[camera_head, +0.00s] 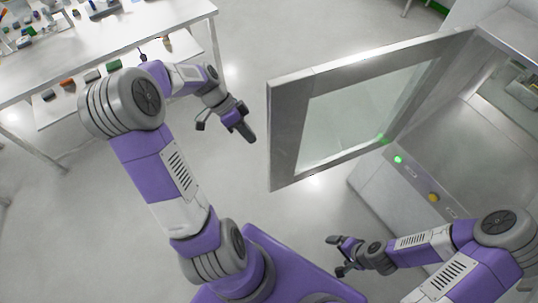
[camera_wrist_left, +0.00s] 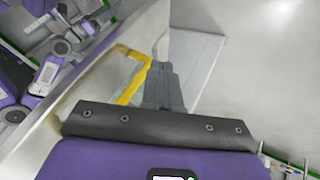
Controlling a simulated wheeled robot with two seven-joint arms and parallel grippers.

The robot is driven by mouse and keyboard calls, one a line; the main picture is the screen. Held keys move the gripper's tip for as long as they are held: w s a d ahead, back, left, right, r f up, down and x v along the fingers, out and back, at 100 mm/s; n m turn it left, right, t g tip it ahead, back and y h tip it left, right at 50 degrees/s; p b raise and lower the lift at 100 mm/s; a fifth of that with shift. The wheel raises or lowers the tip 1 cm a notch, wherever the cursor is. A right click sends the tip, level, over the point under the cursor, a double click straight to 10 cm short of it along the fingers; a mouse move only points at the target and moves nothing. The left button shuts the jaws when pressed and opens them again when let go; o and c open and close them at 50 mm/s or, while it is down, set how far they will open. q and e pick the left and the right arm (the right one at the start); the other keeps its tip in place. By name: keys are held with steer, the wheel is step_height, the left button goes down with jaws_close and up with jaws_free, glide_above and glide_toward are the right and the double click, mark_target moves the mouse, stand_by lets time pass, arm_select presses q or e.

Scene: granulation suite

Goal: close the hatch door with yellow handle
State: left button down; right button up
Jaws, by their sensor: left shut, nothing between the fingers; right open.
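The hatch door (camera_head: 288,132) is a grey metal frame around a clear pane. It stands swung wide open from the cabinet at the right in the head view. Its yellow handle (camera_wrist_left: 136,82) shows in the left wrist view, just left of my left fingers; the head view does not show it. My left gripper (camera_head: 248,136) is shut and empty, a little left of the door's free edge. In the left wrist view its fingers (camera_wrist_left: 163,65) appear close beside the handle; I cannot tell if they touch. My right gripper (camera_head: 338,256) is open and empty, below the door.
The cabinet (camera_head: 375,195) has a control panel with a green light (camera_head: 398,159) and a yellow button (camera_head: 433,197). A white table (camera_head: 130,42) with several small items stands at the upper left. The floor between table and door is clear.

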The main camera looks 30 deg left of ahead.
mark_target(268, 161)
arm_select(q)
steer(key=s+d+f, duration=0.1)
steer(key=d+f, duration=0.4)
steer(key=d, duration=0.2)
steer(key=shift+s+d+f+p, duration=0.3)
steer(key=shift+s+f+p, duration=0.05)
steer(key=shift+p, duration=0.1)
steer(key=shift+d, duration=0.15)
